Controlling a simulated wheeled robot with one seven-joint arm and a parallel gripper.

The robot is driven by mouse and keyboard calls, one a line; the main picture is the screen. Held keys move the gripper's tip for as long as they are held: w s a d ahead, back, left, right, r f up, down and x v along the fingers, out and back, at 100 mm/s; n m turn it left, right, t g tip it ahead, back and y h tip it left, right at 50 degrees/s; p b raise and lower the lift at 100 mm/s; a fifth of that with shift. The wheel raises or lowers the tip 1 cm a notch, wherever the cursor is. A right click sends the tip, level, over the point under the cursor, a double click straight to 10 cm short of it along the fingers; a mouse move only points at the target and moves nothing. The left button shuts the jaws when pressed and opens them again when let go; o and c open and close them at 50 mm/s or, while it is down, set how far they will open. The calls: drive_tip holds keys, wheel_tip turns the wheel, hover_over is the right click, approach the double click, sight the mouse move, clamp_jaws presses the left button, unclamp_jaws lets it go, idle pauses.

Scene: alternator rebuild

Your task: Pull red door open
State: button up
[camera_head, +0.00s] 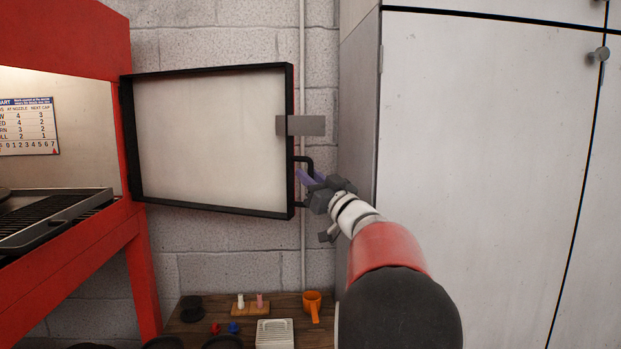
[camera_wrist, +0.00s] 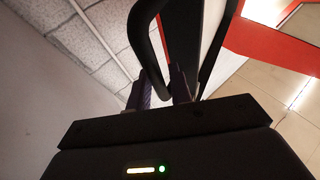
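The door (camera_head: 212,138) is a pale panel in a black frame, hinged on the red cabinet at the left. It stands swung well out from the opening. A black handle (camera_head: 309,163) sticks out from its right edge and also shows in the wrist view (camera_wrist: 144,38). My gripper (camera_head: 312,179) is at the lower part of the handle. In the wrist view its purple fingers (camera_wrist: 160,90) stand apart, with a bar of the handle seeming to lie between them. I cannot tell whether either finger touches it.
The red cabinet (camera_head: 60,245) holds a dark grate (camera_head: 50,218) inside. A tall white locker (camera_head: 470,150) stands close on the right of my arm. A grey block wall is behind the door.

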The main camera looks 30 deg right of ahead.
drive_tip(key=b+v, duration=0.1)
drive_tip(key=v, duration=0.7)
drive_tip(key=shift+b, duration=0.3)
drive_tip(key=shift+w, duration=0.1)
